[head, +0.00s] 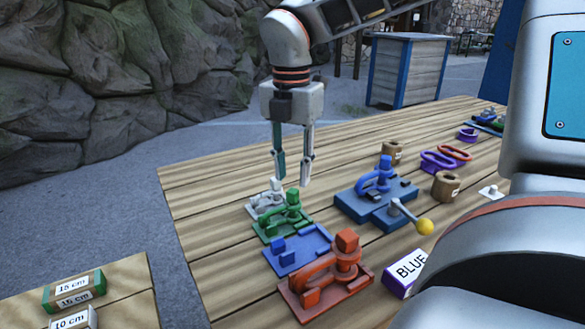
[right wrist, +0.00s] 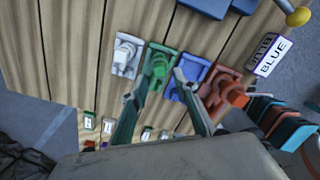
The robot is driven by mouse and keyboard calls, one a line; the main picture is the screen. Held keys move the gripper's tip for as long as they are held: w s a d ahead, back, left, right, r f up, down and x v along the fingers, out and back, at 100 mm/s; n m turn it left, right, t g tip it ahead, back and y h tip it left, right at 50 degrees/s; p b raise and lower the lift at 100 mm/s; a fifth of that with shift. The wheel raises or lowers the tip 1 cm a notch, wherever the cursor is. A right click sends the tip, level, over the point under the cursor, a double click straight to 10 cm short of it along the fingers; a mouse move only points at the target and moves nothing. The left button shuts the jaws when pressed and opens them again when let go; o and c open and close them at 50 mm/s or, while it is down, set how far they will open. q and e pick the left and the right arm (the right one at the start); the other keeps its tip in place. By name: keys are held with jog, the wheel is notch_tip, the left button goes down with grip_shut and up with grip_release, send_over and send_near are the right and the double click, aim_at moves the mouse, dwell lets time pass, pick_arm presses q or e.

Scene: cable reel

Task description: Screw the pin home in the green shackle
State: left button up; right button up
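The green shackle (head: 285,217) sits on a green base plate on the wooden table, with a green block-like head sticking up from it. It also shows in the right wrist view (right wrist: 157,66), just beyond the fingertips. My right gripper (head: 292,181) points down above the row of shackle plates, over the grey and green ones. Its two fingers are apart with nothing between them, and they also show in the right wrist view (right wrist: 166,78). How deep the pin sits in the green shackle is too small to tell. My left gripper is not in view.
A grey shackle plate (head: 264,202), a blue plate (head: 297,250) and an orange shackle (head: 328,278) stand in the same row. A blue fixture (head: 372,204) with a yellow-knobbed lever is to the right. A box marked BLUE (head: 405,272) lies by the orange plate.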

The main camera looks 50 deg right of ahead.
aim_at(293, 190)
jog(key=shift+f+b, duration=0.5)
jog(key=shift+f, duration=0.6)
jog(key=shift+f+b, duration=0.5)
jog(key=shift+f, duration=0.7)
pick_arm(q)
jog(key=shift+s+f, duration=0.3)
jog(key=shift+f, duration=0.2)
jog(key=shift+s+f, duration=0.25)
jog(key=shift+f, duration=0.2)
pick_arm(e)
grip_shut()
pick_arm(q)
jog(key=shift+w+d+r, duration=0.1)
